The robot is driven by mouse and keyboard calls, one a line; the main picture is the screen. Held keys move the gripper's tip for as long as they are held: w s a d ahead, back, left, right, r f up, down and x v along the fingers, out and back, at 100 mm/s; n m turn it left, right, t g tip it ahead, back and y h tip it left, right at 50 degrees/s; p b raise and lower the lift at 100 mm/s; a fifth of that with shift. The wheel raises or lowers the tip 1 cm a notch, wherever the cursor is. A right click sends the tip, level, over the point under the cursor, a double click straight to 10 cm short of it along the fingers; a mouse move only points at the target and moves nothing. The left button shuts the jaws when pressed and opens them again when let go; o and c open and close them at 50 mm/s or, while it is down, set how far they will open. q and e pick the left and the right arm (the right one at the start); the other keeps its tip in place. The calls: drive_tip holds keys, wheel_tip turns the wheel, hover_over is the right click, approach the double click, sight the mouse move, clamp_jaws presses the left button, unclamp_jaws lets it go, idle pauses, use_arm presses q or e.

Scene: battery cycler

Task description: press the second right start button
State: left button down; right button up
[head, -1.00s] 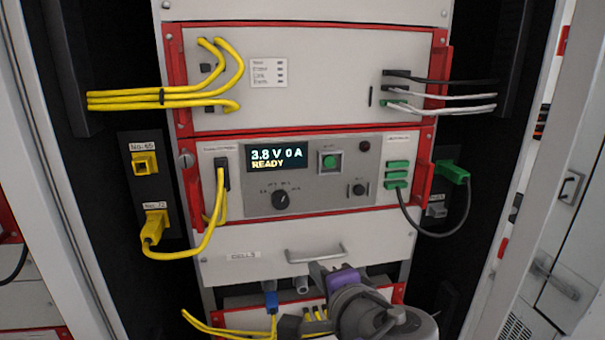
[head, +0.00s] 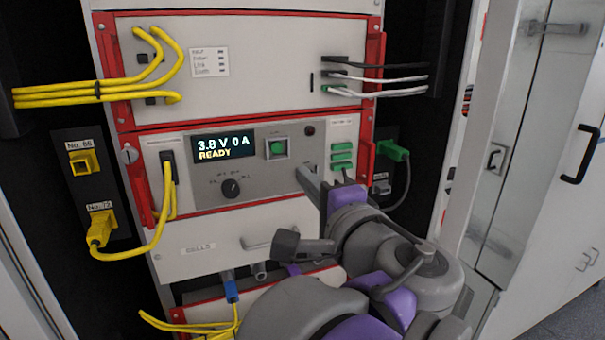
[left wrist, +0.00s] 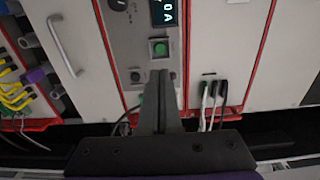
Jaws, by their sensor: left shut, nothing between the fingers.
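The green square start button (head: 278,149) sits on the grey cycler panel (head: 258,185), right of the display (head: 224,146), which reads 3.8 V 0 A READY. The button also shows in the left wrist view (left wrist: 159,48), beyond my fingertips. My left gripper (head: 308,177) is shut and empty, in front of the panel, below and right of the button in the head view. In the left wrist view its shut fingers (left wrist: 160,80) point toward the panel, apart from the button in the picture. Whether the fingertips touch the panel, I cannot tell. My right gripper is not in view.
A rotary knob (head: 231,188) is left of the fingers and a dark red lamp (head: 310,130) above them. Green plugs (head: 343,157) are close on the right. A drawer handle (head: 268,238) lies below. Yellow cables (head: 95,96) hang at the left.

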sight(277, 148)
use_arm(q)
drive_tip(key=x, duration=1.2)
drive_tip(key=shift+p, duration=0.35)
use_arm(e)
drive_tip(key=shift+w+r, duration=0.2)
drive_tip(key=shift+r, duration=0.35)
